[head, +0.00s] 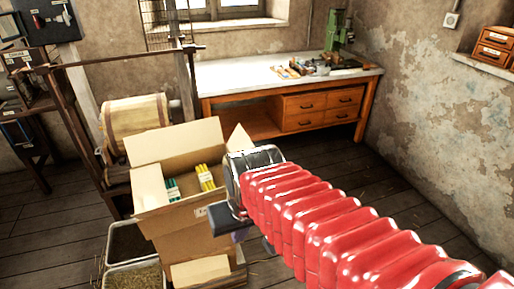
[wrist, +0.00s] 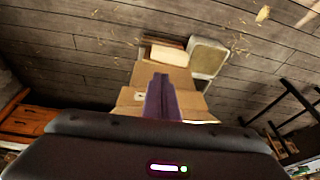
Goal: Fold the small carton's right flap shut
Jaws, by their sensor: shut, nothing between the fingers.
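The small open carton (head: 180,232) stands left of centre in the head view, with green and yellow bundles inside. Its back flap (head: 172,143) and left flap (head: 150,188) stand open. Its right flap (head: 240,138) sticks up, partly hidden by my arm. My gripper (head: 238,237) is low at the carton's right side, mostly hidden behind my red-sleeved arm. In the wrist view my purple fingers (wrist: 162,98) are together and empty, in front of the carton's cardboard (wrist: 180,77). I cannot tell whether they touch it.
Two bins (head: 130,240) stand left of the carton, and a lower cardboard box (head: 200,271) is in front. A wooden drum (head: 135,120) is behind left. A workbench (head: 280,78) with drawers stands at the back. The floor (head: 340,165) between bench and arm is clear.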

